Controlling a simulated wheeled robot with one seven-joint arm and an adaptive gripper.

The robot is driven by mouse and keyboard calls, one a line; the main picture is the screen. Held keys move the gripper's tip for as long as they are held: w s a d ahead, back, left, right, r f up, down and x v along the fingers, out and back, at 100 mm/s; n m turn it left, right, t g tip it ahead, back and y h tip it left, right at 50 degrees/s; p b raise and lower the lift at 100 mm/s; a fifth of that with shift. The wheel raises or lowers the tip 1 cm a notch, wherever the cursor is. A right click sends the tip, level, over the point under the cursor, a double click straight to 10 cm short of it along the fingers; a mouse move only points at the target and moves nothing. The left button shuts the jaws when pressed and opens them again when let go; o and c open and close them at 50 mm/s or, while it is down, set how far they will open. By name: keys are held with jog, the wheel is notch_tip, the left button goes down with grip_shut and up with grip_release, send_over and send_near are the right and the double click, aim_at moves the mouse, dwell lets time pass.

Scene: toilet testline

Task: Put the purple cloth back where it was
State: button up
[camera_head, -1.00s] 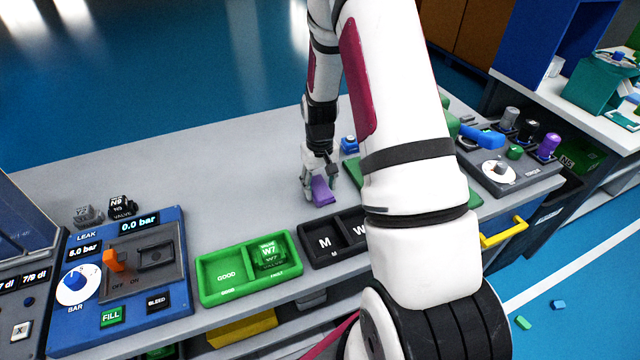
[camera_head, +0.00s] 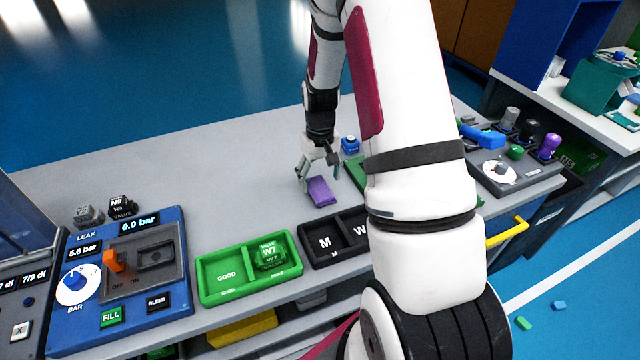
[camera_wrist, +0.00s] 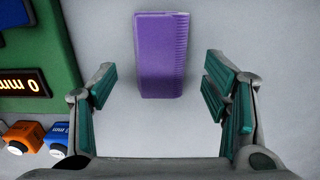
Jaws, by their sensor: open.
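The purple cloth (camera_head: 320,191) is a small folded block lying on the grey bench top, behind the black tray. My gripper (camera_head: 318,180) is just above and behind it, pointing down. In the wrist view the cloth (camera_wrist: 162,55) lies flat and whole at the top middle, ahead of the fingers. The gripper's teal-padded fingers (camera_wrist: 168,95) are spread wide with bare bench between them, and they do not touch the cloth.
A green tray (camera_head: 205,275) holding a W7 valve and a black tray (camera_head: 310,258) marked M and W stand at the front edge. A blue leak tester (camera_head: 75,325) is at left. A green fixture (camera_wrist: 50,60) stands close beside the gripper. Bare bench lies left of the cloth.

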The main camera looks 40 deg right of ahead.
aim_at(320, 188)
notch_tip(320, 188, up, 9)
jog(key=s+a+r+n+t, duration=0.1)
jog(key=s+a+r, duration=0.2)
jog(key=a+r, duration=0.3)
jog(key=s+a+r+t, duration=0.1)
jog(key=s+a+r, duration=0.35)
jog(key=r, duration=0.45)
jog(key=s+a+r+n+t, duration=0.1)
jog(key=s+a+r, duration=0.1)
jog(key=s+a, duration=0.2)
jog(key=s+a+r+n+t, duration=0.1)
jog(key=s+a+r, duration=0.2)
jog(key=s, duration=0.8)
jog(key=shift+a+r, duration=0.15)
jog(key=shift+a, duration=0.95)
